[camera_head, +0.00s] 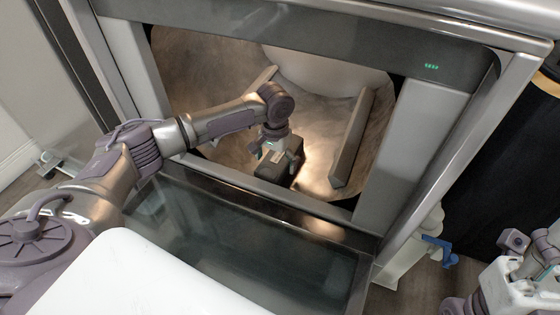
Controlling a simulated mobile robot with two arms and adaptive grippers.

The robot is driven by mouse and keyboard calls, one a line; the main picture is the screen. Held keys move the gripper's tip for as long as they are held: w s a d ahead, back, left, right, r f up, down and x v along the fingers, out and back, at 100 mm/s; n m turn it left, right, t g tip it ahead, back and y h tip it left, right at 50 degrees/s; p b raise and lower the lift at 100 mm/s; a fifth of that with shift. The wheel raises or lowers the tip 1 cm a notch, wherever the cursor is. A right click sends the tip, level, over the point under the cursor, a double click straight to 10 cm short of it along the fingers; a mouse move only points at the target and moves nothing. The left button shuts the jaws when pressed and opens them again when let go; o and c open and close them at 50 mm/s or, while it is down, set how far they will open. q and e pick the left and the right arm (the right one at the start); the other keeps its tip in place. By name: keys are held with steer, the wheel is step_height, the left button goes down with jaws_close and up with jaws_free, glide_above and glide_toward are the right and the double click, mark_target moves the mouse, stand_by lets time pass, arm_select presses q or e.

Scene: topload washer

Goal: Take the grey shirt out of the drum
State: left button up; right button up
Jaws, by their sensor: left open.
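The drum (215,75) shows through the washer's wide opening, with brownish, shiny walls. My left arm reaches in from the left, and my left gripper (287,172) is inside the opening, pointing down into the drum. It is open, with a dark body and small fingers low against the drum wall. I cannot make out a grey shirt; the gripper and its arm cover part of the drum. Part of my right arm's end (515,278) shows at the bottom right, outside the washer, and its jaws are not clear.
A grey fin (352,140) stands out from the drum wall, right of the gripper. A pale rounded form (325,68) is at the drum's top. A dark glass panel (250,245) lies in front of the opening. A white bottle with a blue trigger (436,250) stands right of the washer.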

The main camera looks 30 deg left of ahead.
arm_select(q)
steer(key=shift+c, duration=0.3)
steer(key=c, duration=1.3)
